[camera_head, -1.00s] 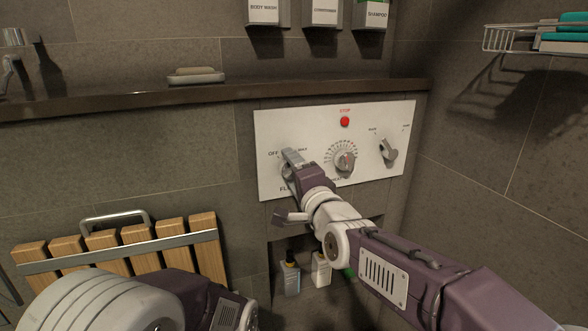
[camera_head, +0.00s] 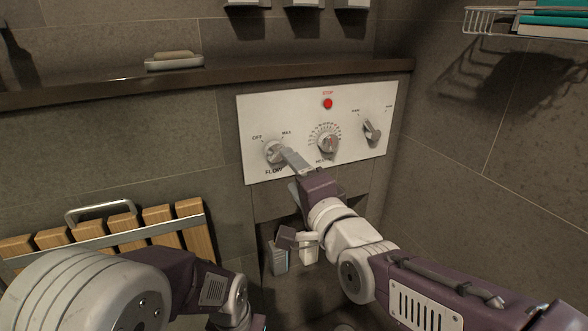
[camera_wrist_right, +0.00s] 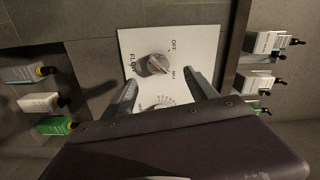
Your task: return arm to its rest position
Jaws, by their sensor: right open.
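My right gripper (camera_head: 293,170) is open and empty in front of the white control panel (camera_head: 372,160), just right of and below the FLOW knob (camera_head: 274,151). In the right wrist view its two fingers (camera_wrist_right: 160,82) are spread apart, with the round grey FLOW knob (camera_wrist_right: 157,64) ahead of their tips, clear of both. The knob's handle is tilted. My right arm reaches in from the lower right in the head view. My left arm shows at the lower left, and its gripper is out of the frame.
The panel also has a middle dial (camera_head: 327,144), a right lever (camera_head: 372,130) and a red stop button (camera_head: 327,104). A dark ledge (camera_head: 100,90) runs above. Bottles (camera_head: 279,260) stand in a niche below. A slatted wooden seat (camera_head: 120,232) is at left.

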